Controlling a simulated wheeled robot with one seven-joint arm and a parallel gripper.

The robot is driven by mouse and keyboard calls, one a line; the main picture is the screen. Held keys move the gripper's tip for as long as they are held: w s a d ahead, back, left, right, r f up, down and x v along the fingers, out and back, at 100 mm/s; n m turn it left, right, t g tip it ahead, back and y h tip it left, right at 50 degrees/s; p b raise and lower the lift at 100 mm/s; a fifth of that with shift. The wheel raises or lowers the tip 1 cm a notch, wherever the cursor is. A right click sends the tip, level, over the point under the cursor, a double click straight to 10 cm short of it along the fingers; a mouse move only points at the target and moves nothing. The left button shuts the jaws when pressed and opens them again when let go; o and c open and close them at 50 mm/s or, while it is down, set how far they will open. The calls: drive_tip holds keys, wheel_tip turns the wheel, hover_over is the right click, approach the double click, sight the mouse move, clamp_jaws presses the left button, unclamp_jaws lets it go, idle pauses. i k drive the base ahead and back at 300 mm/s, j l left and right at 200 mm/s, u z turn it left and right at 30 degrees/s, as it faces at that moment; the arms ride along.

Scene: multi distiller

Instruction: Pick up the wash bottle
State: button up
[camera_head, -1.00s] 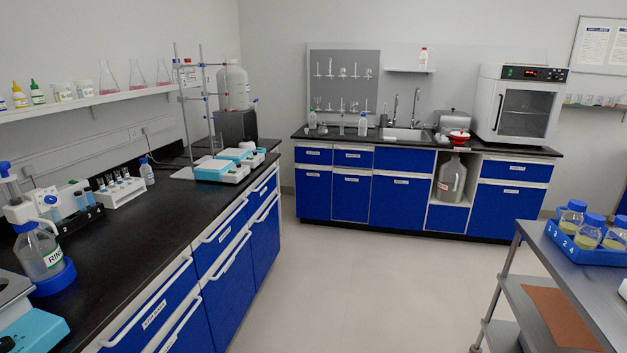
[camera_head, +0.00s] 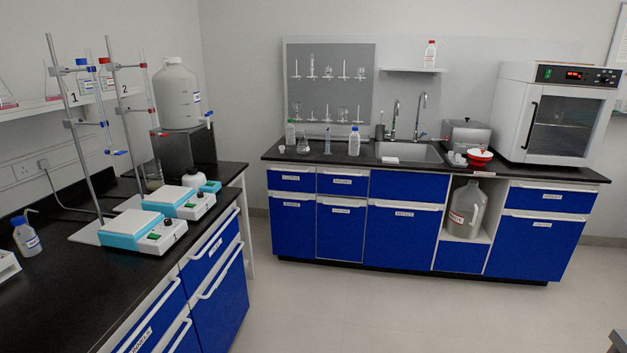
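A small clear bottle with a blue cap, a bent spout and a blue-and-white label, which looks like the wash bottle (camera_head: 27,238), stands upright on the black left bench (camera_head: 95,300). It is near the left edge of the view, in front of the wall socket. Its label is too small to read. My gripper is not in view.
Two hotplate stirrers (camera_head: 144,232) with tall stands are right of the bottle. A white rack (camera_head: 8,266) is cut off beside it. A large carboy (camera_head: 177,97) stands behind. Other bottles (camera_head: 354,143) stand by the sink (camera_head: 408,152). The floor (camera_head: 400,310) between benches is clear.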

sight(290, 129)
drive_tip(key=i, duration=1.9)
drive_tip(key=i+u, duration=0.1)
drive_tip(key=i, duration=0.5)
drive_tip(key=i+l+u, duration=0.15)
drive_tip(key=i, duration=0.5)
drive_tip(key=i+l+u, duration=0.1)
drive_tip(key=i, duration=0.5)
drive_tip(key=i+l+u, duration=0.25)
drive_tip(key=i, duration=0.15)
drive_tip(key=i+l+u, duration=0.3)
drive_tip(key=i, duration=0.15)
